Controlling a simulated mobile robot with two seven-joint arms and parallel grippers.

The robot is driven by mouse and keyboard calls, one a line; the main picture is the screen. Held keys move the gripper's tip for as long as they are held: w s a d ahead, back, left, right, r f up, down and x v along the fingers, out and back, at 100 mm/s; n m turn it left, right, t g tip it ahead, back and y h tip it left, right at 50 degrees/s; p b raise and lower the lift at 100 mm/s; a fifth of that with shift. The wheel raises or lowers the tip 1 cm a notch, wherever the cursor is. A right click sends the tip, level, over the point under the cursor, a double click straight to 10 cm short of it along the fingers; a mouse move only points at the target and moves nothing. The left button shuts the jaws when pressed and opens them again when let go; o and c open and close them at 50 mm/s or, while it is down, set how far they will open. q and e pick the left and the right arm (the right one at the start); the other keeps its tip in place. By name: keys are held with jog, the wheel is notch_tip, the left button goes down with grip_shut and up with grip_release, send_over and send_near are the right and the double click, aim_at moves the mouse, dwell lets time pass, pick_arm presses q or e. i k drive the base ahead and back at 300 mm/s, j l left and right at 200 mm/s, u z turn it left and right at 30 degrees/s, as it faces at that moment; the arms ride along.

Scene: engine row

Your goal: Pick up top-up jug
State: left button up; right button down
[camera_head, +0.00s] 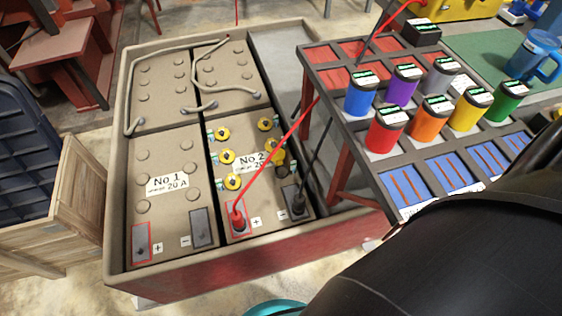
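A blue jug (535,54) with a handle on its right side stands upright at the far right. It is on the green mat (476,45) at the back of the rack table and looks like the top-up jug. No gripper is on it. A large black link of my own arm fills the lower right corner and hides part of the table. Neither of my grippers is in view, so their state does not show.
A tray (119,200) of large batteries stands at the left, with red and black clips on battery No 2. Several coloured canisters (388,130) stand on the rack between tray and jug. A wooden crate (82,205) is at the left edge.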

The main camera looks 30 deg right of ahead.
aim_at(539, 46)
jog(key=z, duration=0.5)
jog(key=k+j+z, duration=0.1)
jog(key=z, duration=0.85)
jog(key=k+z, duration=0.1)
jog(key=z, duration=0.9)
jog(key=i+l+u, duration=0.15)
jog(key=u, duration=0.25)
jog(key=i+l+u, duration=0.2)
jog(key=u, duration=0.15)
jog(key=i+l+u, duration=0.15)
jog(key=l+u, duration=0.25)
jog(key=j, duration=0.1)
